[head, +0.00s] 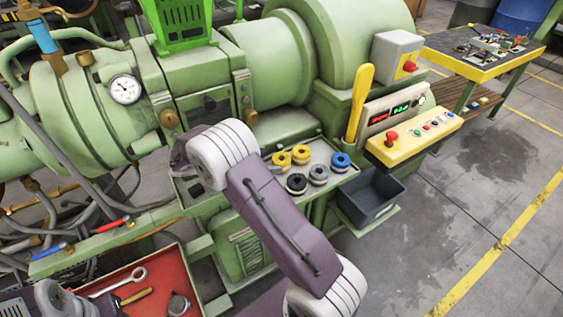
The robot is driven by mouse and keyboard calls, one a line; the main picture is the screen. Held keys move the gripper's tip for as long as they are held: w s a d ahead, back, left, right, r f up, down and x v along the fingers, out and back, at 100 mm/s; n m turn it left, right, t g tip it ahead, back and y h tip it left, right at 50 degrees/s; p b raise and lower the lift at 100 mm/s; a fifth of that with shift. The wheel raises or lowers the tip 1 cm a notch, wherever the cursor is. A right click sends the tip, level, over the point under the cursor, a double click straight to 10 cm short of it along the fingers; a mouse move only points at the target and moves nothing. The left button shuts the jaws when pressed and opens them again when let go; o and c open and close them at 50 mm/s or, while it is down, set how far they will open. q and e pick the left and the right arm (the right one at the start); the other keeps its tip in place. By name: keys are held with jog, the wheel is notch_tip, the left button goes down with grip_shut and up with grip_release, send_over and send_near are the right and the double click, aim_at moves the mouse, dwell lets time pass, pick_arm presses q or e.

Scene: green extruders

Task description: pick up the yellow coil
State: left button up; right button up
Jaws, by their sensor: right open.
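Two yellow coils lie side by side on a small green tray-like shelf (262,147) of the machine: one yellow coil (281,160) at left and another yellow coil (301,154) to its right. A black coil (297,184), a grey coil (318,174) and a blue coil (340,161) lie close by. My right arm comes up from the bottom and passes just left of the coils. My right gripper (181,160) is open, left of the coils and apart from them, partly hidden by its wrist. My left gripper is not in view.
A yellow lever (359,103) and a yellow control panel (414,136) stand right of the coils. A dark bin (371,196) is below them. A red tray (160,271) with tools is at lower left. Open floor lies to the right.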

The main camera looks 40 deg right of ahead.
aim_at(280, 158)
jog(key=shift+s+d+f, duration=0.1)
jog(key=shift+s+d, duration=0.05)
jog(key=shift+d, duration=0.25)
jog(key=x, duration=0.4)
jog(key=shift+d+f+p, duration=0.15)
jog(key=shift+f+p, duration=0.05)
jog(key=shift+p, duration=0.1)
jog(key=shift+r, duration=0.1)
jog(key=shift+c, duration=0.7)
jog(key=c, duration=1.4)
jog(key=shift+r, duration=0.1)
jog(key=shift+r, duration=0.3)
notch_tip(280, 158, up, 3)
jog(key=shift+r, duration=0.1)
jog(key=s+d+r, duration=0.1)
jog(key=s+r, duration=0.1)
jog(key=s, duration=0.1)
jog(key=s+d+r+b, duration=0.1)
jog(key=s+r, duration=0.1)
jog(key=s, duration=0.2)
jog(key=s+d+r, duration=0.1)
jog(key=s+r, duration=0.2)
jog(key=s, duration=0.1)
jog(key=shift+d+b, duration=0.15)
jog(key=shift+b, duration=0.15)
